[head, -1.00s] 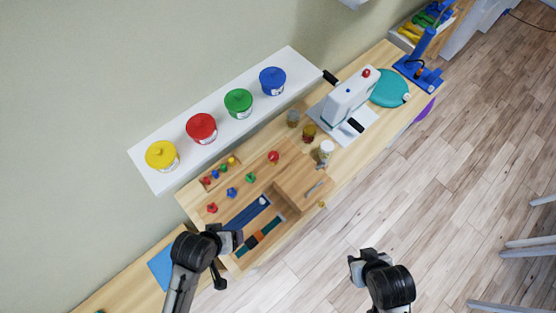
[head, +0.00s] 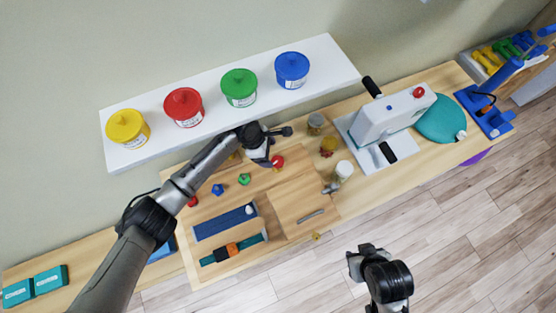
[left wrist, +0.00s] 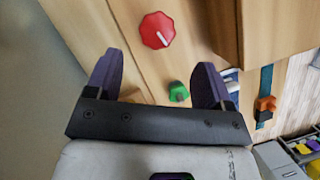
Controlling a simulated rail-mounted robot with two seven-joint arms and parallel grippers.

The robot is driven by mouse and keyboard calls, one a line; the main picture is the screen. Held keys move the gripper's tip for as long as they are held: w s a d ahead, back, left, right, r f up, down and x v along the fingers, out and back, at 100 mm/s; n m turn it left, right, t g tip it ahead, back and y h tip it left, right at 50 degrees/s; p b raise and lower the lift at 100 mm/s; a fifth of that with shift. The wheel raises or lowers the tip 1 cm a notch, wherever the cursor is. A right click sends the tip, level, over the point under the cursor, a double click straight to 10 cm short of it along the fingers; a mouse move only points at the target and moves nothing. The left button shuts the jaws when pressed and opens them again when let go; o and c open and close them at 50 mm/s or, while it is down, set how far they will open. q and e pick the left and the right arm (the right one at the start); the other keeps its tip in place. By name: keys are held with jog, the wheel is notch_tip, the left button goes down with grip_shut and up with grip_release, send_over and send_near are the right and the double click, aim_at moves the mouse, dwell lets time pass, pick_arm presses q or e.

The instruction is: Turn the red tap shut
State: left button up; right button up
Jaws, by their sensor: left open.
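The red tap (head: 278,161) is a round knob on the wooden board, just right of my left gripper (head: 266,158) in the head view. In the left wrist view the red tap (left wrist: 157,30) is an eight-sided knob with a white line slanting down to the right from its middle. My left gripper (left wrist: 155,78) is open and empty, and the tap lies beyond its fingertips, apart from them. My right gripper (head: 356,262) hangs over the floor side at the lower right, far from the tap; its fingers are too unclear to judge.
A small green knob (head: 244,179) sits near the tap and shows between the fingers in the wrist view (left wrist: 178,92). A blue knob (head: 218,189) is farther left. Jars stand to the right, beside a white machine (head: 393,116). A white shelf (head: 215,98) with coloured tubs runs behind.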

aim_at(277, 161)
pick_arm(q)
jog(key=shift+b+x, duration=0.65)
jog(key=shift+x, duration=3.05)
jog(key=shift+w, duration=0.2)
